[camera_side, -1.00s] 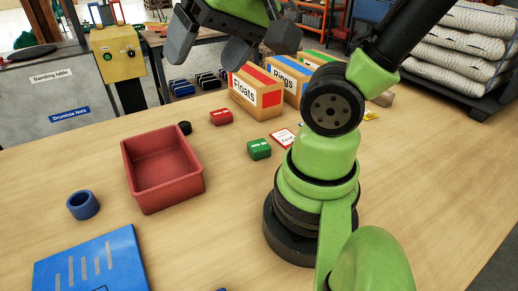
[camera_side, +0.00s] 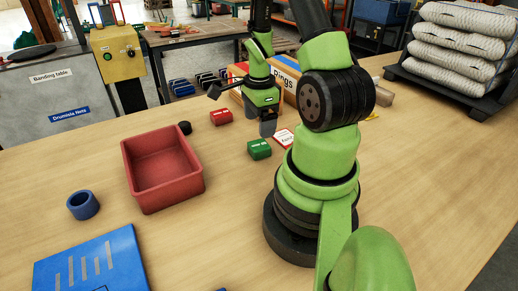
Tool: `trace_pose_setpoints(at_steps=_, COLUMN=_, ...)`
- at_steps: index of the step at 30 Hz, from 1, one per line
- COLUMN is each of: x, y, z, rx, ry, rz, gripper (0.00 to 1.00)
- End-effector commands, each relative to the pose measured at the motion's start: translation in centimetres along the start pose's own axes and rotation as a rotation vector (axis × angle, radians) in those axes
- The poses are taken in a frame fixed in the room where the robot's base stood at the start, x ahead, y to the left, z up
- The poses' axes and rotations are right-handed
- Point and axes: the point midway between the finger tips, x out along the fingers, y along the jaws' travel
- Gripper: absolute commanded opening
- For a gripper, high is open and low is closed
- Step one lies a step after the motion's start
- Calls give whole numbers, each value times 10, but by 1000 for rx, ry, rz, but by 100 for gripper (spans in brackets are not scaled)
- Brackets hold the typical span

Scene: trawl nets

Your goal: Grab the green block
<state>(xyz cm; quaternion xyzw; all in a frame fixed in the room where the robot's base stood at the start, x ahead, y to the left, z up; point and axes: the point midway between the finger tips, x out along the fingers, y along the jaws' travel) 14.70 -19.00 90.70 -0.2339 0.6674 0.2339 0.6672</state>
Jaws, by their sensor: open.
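The green block (camera_side: 259,149) lies on the wooden table, left of my arm's base and right of the red tray. Its whole near side shows and nothing holds it.
A red block (camera_side: 221,117) lies behind and left of the green block. An empty red tray (camera_side: 162,168), a black cap (camera_side: 185,128) and a blue ring (camera_side: 83,205) are to the left. The Rings box (camera_side: 284,80) stands behind my gripper. A card (camera_side: 284,138) lies beside the green block.

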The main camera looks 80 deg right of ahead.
Motion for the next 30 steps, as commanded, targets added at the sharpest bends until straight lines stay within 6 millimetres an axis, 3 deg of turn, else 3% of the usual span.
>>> trace_pose_setpoints(at_steps=21, x=75, y=-1, z=4, rx=-2, ry=0, rz=2, gripper=83)
trace_pose_setpoints(at_steps=30, x=78, y=-2, z=4, rx=-3, ry=0, rz=-1, gripper=83)
